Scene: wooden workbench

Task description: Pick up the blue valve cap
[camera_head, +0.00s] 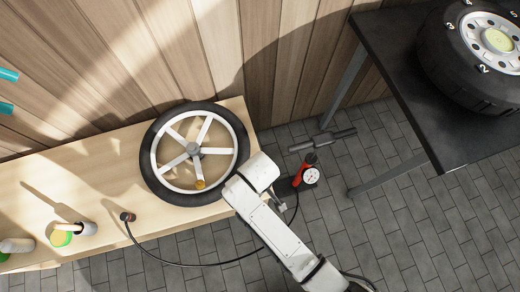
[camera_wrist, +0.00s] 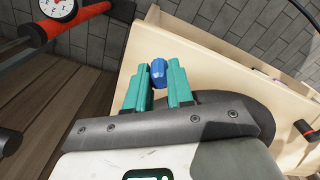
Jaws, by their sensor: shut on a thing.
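The blue valve cap (camera_wrist: 158,73) shows between the teal fingertips of my gripper (camera_wrist: 158,82) in the wrist view. My gripper is shut on it, and the cap's upper end sticks out past the fingers. Pale bench surface lies behind the cap in that view; I cannot tell how high it is held. In the head view my white arm reaches over the bench's right end beside the spoked wheel (camera_head: 194,150). The cap and my fingers cannot be made out there.
The wheel lies on the wooden bench (camera_head: 95,160). A red pump with a gauge (camera_head: 311,176) stands right of my arm; its black hose ends at a connector (camera_head: 127,217) on the bench. A dark table (camera_head: 400,70) with a tyre (camera_head: 480,50) is at upper right.

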